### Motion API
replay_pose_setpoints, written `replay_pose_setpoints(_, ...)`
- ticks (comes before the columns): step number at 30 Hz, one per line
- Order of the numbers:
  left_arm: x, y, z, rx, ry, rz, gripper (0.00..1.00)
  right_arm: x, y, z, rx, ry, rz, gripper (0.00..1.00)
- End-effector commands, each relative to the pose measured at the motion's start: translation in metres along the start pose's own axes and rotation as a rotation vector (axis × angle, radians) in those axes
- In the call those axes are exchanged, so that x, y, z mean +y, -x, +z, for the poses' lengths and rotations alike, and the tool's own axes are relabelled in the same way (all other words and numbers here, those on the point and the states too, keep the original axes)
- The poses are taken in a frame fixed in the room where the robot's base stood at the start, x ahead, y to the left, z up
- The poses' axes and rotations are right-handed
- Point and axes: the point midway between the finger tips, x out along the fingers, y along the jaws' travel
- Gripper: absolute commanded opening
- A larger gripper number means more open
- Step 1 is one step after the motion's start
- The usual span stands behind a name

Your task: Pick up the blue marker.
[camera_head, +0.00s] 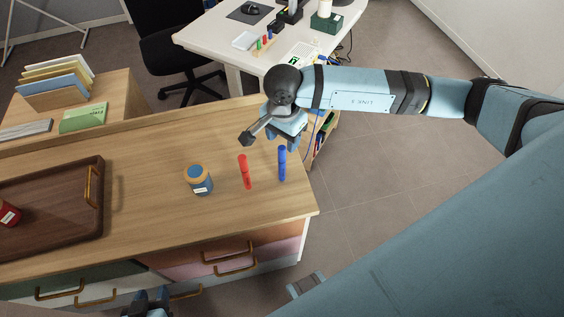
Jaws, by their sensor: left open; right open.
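My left gripper (150,303) is at the bottom edge, in front of the drawers, partly cut off. It is open and far from the marker.
A brown tray (62,225) holds a red jar (9,213) at the left. The cabinet's right edge is close to the blue marker. A white desk (215,38) stands behind.

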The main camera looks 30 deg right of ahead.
Motion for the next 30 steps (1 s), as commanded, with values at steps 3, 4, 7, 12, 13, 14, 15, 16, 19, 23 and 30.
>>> replay_pose_setpoints(3,0.0,-0.001,0.002,-0.005,0.0,0.0,0.43,0.0,-0.006,0.0,0.0,0.0,0.0,0.51)
replay_pose_setpoints(4,0.0,0.0,0.002,-0.005,0.0,0.0,0.43,0.0,-0.007,0.001,0.0,0.0,0.0,0.51)
replay_pose_setpoints(7,0.0,0.001,0.001,-0.005,-0.001,0.0,0.43,0.001,-0.015,0.003,-0.002,0.0,0.002,0.51)
replay_pose_setpoints(12,0.0,0.003,-0.004,0.002,-0.005,-0.001,0.43,0.002,-0.041,0.006,-0.002,0.0,0.003,0.51)
replay_pose_setpoints(13,0.0,0.003,-0.004,0.003,-0.005,-0.001,0.43,0.002,-0.045,0.006,-0.001,0.0,0.002,0.51)
replay_pose_setpoints(14,0.0,0.003,-0.004,0.004,-0.005,-0.002,0.43,0.002,-0.049,0.006,-0.002,0.0,0.003,0.51)
replay_pose_setpoints(15,0.0,0.003,-0.005,0.004,-0.005,-0.002,0.43,0.002,-0.053,0.006,-0.002,-0.001,0.002,0.51)
replay_pose_setpoints(16,0.0,0.003,-0.005,0.004,-0.005,-0.002,0.43,0.002,-0.056,0.006,-0.002,-0.001,0.001,0.51)
replay_pose_setpoints(19,0.0,0.003,-0.004,0.004,-0.006,-0.002,0.43,0.001,-0.057,0.006,-0.001,0.0,-0.001,0.51)
replay_pose_setpoints(23,0.0,0.003,-0.004,0.004,-0.006,-0.002,0.43,0.001,-0.057,0.006,-0.001,0.0,-0.001,0.49)
replay_pose_setpoints(30,-0.001,0.004,-0.004,0.002,-0.007,-0.003,0.43,0.001,-0.057,0.006,-0.001,0.0,-0.001,0.0)
